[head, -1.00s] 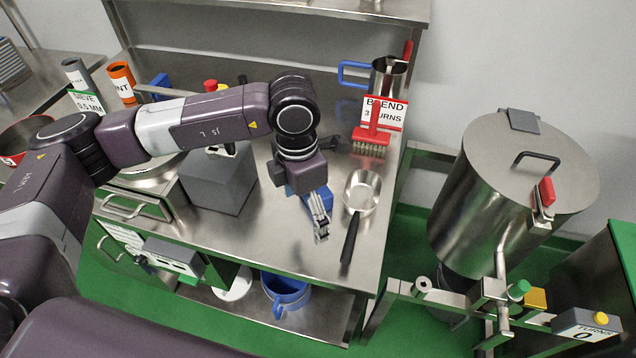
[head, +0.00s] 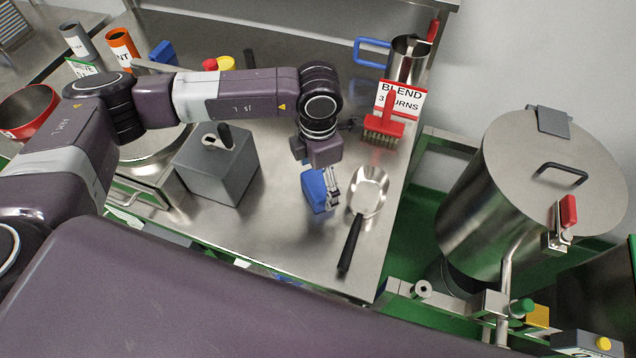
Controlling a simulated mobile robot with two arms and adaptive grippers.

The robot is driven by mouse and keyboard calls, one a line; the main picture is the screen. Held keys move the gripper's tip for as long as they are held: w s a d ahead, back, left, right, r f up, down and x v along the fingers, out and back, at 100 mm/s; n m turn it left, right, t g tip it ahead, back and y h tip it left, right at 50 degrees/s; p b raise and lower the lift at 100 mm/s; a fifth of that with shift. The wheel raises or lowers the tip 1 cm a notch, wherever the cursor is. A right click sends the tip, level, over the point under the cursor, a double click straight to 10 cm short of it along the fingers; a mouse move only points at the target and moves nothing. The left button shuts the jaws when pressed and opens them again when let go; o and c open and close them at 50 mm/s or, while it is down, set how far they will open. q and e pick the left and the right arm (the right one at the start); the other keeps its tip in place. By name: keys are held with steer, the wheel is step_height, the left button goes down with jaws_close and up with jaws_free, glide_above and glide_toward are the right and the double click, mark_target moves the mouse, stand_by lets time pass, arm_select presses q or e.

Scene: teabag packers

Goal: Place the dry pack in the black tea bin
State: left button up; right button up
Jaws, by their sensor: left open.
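My left gripper (head: 331,188) is open over the steel bench, at the end of my arm from the left. Its silver fingers are beside a small blue object (head: 316,191) on the bench. I cannot tell whether they touch it, or whether it is the dry pack. No pack or bin marked as dry or black tea can be made out. My right gripper is not in view.
A steel scoop (head: 367,195) with a black handle lies right of the gripper. A grey box (head: 218,170) stands left of it. A red brush (head: 384,128), a BLEND sign (head: 400,100) and a metal jug (head: 408,58) stand behind. A lidded steel drum (head: 490,200) stands right.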

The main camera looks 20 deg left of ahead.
arm_select(q)
steer(key=shift+w+f, duration=0.25)
steer(key=shift+f, duration=1)
steer(key=c, duration=1.2)
steer(key=shift+c, duration=0.7)
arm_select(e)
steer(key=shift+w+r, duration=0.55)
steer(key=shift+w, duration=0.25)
arm_select(q)
steer(key=shift+r, duration=0.15)
